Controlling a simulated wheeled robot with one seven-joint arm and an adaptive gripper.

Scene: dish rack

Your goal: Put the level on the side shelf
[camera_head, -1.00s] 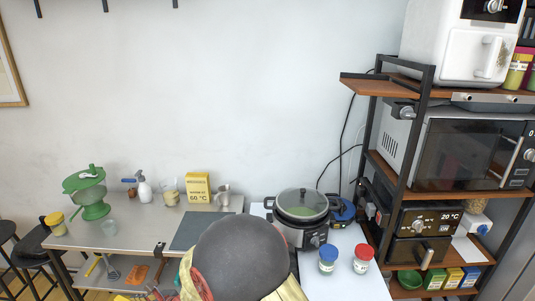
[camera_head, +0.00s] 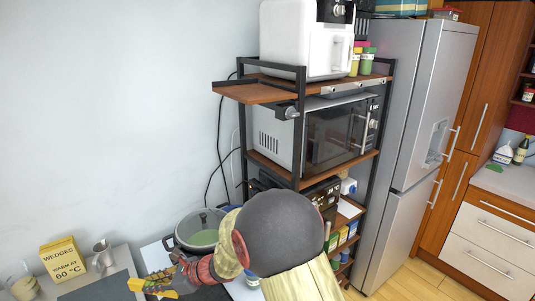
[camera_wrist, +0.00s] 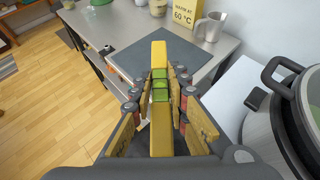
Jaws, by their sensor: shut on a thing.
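The level is a yellow bar with green vials; it shows in the wrist view (camera_wrist: 159,54), running lengthwise between the fingers of my gripper (camera_wrist: 160,84). The fingers are shut on its middle, and both its ends stick out. In the head view my gripper (camera_head: 172,278) is at the lower left, with a yellow end of the level (camera_head: 148,284) showing. The side shelf (camera_head: 248,93) is a bare brown board jutting left from the upper part of the black rack. My gripper is well below it and to its left.
The rack holds a white appliance (camera_head: 305,40) above the side shelf's level and a microwave (camera_head: 338,135) below. A pot with a glass lid (camera_head: 200,232) stands close to my arm. A counter with a yellow box (camera_head: 63,260) is at left. The wall left of the rack is clear.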

